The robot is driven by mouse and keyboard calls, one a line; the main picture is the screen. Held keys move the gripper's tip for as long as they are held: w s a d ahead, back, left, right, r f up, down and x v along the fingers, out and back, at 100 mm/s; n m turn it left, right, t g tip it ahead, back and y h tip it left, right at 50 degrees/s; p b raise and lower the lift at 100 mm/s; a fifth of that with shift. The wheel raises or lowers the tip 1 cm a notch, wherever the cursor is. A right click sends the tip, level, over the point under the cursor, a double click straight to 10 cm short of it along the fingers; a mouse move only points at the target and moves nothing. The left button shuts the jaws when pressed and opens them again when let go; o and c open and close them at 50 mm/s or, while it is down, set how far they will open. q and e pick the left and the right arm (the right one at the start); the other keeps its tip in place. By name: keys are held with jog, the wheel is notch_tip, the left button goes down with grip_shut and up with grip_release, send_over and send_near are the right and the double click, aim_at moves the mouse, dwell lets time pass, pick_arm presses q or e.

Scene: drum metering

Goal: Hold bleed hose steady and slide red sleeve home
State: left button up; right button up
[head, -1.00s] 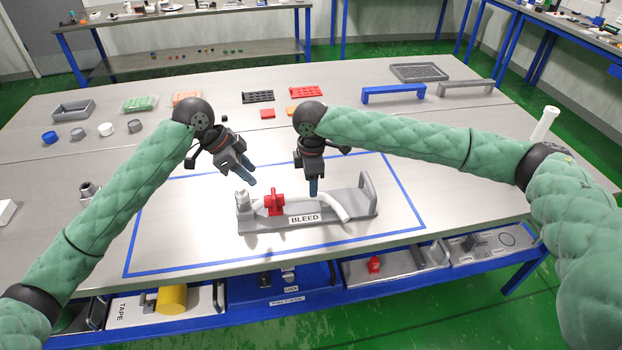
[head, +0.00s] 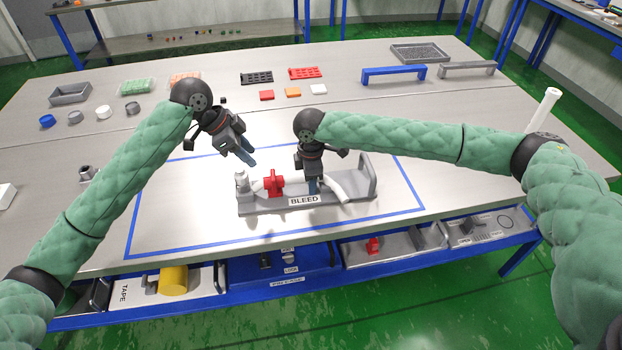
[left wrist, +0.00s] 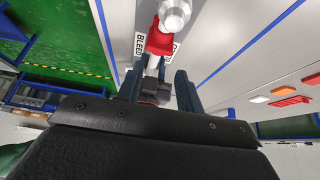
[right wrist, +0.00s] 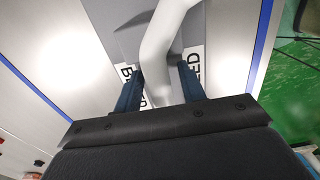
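The grey fixture labelled BLEED (head: 262,222) stands inside the blue outline on the table. A white hose (head: 345,190) runs along it. The red sleeve (head: 273,183) sits near its left end, beside a metal fitting (head: 241,182). My right gripper (head: 313,188) is down at the hose; in the right wrist view the hose (right wrist: 158,50) passes between its spread fingers (right wrist: 160,85), with gaps visible. My left gripper (head: 249,160) is open and empty, above and behind the sleeve; the left wrist view shows the sleeve (left wrist: 159,40) and fitting (left wrist: 174,12) beyond its fingers.
Small red, orange and white blocks (head: 292,93) and racks lie farther back. A blue bridge-shaped stand (head: 393,73) stands at back right. Blue-framed trays (head: 285,270) with parts sit below the front edge. The table around the fixture is clear.

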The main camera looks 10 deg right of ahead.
aim_at(262, 183)
grip_shut()
pick_arm(q)
jog(key=c, duration=0.7)
jog(key=shift+s+f+n, duration=0.1)
jog(key=shift+s+n, duration=0.05)
jog(key=shift+n, duration=0.25)
grip_shut()
jog(key=s+a+n+t, duration=0.2)
jog(key=s+n+t, duration=0.2)
jog(key=n, duration=1.1)
jog(key=shift+w+x, duration=0.1)
jog(key=shift+x, duration=2.3)
jog(key=shift+w+x, duration=0.15)
jog(key=shift+x, duration=2.3)
